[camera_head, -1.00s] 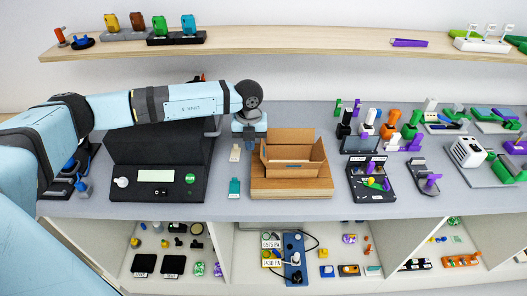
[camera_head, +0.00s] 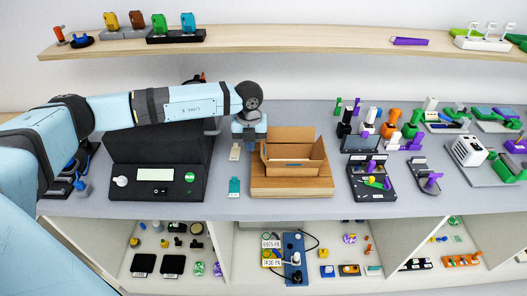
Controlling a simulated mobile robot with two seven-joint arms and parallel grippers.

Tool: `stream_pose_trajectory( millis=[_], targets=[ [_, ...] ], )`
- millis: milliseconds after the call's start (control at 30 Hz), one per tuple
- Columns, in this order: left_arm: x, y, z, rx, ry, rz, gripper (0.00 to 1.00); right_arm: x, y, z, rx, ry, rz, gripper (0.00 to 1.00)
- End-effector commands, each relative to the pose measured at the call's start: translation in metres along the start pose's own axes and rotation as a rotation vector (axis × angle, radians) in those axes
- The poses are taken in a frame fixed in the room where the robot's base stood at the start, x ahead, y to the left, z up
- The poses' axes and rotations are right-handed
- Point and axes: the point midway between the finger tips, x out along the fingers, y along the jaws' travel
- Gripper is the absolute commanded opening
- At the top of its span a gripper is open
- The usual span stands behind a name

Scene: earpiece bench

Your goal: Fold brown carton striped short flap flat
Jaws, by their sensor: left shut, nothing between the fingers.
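The brown carton (camera_head: 292,169) stands open on a wooden board (camera_head: 290,188) in the middle of the bench. Its tall back flap (camera_head: 291,134) is raised, and a dark stripe shows on its front side. Narrow edges stand at its left and right ends; I cannot tell which short flap is striped. My left gripper (camera_head: 249,144) points down just left of the carton's back left corner. It is shut and empty, and I cannot tell whether it touches the carton. My right gripper is out of view.
A black console (camera_head: 157,178) with a display stands to the left. A teal piece (camera_head: 234,187) lies between it and the board. Black fixtures (camera_head: 371,183) with small coloured parts stand to the right. A wooden shelf (camera_head: 300,43) runs above the bench.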

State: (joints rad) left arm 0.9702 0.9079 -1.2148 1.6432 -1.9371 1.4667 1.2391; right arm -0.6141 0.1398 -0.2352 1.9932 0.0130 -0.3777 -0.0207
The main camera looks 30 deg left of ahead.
Motion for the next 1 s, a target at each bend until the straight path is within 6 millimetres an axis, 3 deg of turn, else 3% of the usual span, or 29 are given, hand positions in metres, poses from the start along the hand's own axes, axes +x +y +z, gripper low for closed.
stream_pose_trajectory(
  millis=[1000],
  targets=[
    [0.003, -0.044, 0.0, 0.0, 0.0, -0.001, 0.0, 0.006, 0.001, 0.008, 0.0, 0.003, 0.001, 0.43]
  ],
)
